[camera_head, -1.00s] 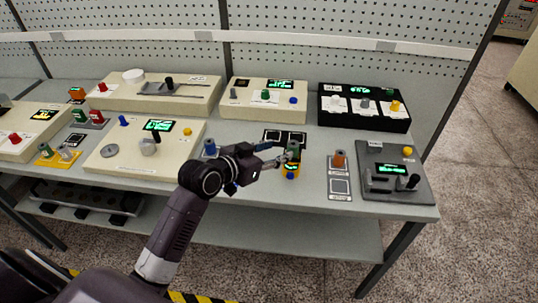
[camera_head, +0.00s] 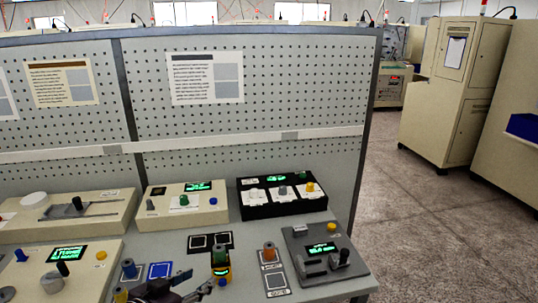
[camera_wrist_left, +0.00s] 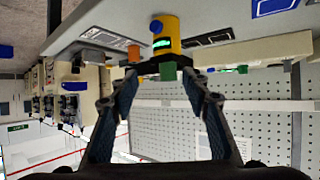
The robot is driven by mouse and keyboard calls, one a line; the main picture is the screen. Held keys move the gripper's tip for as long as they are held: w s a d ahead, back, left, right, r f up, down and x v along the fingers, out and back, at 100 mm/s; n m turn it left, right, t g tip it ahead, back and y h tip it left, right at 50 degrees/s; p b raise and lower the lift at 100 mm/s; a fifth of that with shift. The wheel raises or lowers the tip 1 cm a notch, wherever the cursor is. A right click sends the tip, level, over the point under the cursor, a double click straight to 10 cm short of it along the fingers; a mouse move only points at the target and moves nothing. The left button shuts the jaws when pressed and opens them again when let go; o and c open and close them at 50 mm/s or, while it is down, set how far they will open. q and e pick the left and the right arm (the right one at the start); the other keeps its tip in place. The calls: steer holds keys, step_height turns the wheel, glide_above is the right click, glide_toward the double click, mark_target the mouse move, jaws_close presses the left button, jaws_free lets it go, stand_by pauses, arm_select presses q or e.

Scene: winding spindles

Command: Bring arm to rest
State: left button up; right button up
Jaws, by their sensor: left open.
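My left gripper (camera_head: 196,283) is at the bottom edge of the head view, just left of a small yellow device (camera_head: 221,272) with a green top and a lit display. Most of my left arm is cut off below. My right gripper does not show.
The bench carries a black box (camera_head: 282,208) with knobs, a cream box (camera_head: 180,217), a dark grey panel (camera_head: 325,256) with a lever, and an orange-brown peg (camera_head: 269,252) on a marked plate. A pegboard (camera_head: 240,130) stands behind. Open floor (camera_head: 430,210) lies to the right.

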arm_select(q)
steer(key=s+d+f+n+g+y, duration=0.15)
steer(key=s+f+g, duration=0.4)
steer(key=s, duration=0.85)
steer(key=s+f+g+y, duration=0.25)
steer(key=s+f, duration=0.65)
steer(key=s, duration=0.6)
step_height(320, 180, down, 26)
steer(key=g+b, duration=0.1)
steer(key=b, duration=0.1)
steer(key=s+a+f+g+b, duration=0.1)
steer(key=s+a+f, duration=0.1)
steer(key=s+f, duration=1.6)
steer(key=shift+s+a+f+g, duration=0.15)
steer(key=shift+a+f+g, duration=0.2)
steer(key=shift+f, duration=0.4)
